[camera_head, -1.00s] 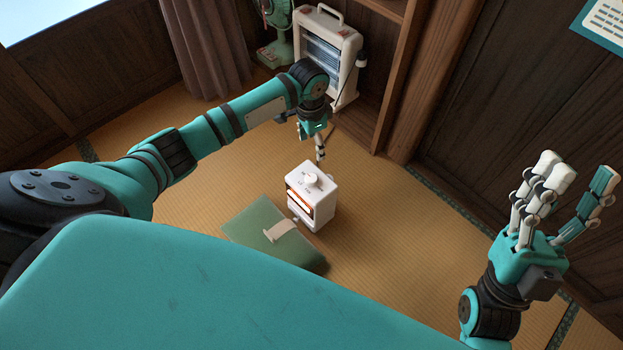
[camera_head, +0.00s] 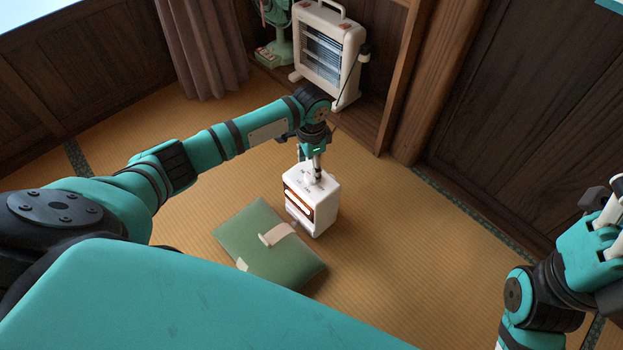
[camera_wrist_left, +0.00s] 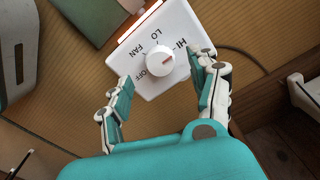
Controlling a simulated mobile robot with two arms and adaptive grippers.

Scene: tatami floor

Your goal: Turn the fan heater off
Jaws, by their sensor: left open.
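The fan heater (camera_head: 318,219) is a small white box standing on the tatami with an orange-lit front. In the left wrist view its white top (camera_wrist_left: 180,85) carries a round white knob (camera_wrist_left: 158,64) with the words OFF, FAN, LO and HI around it. My left gripper (camera_head: 316,173) is directly over the heater's top. In the wrist view its open fingers (camera_wrist_left: 166,78) are on either side of the knob, apart from it. My right gripper (camera_head: 604,225) is at the right edge, its fingers mostly cut off.
A green folder-like item (camera_head: 265,245) lies flat beside the heater. A larger white heater (camera_head: 328,50) and a green fan (camera_head: 276,45) stand at the back by a wooden post (camera_head: 420,90). The tatami to the right is clear.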

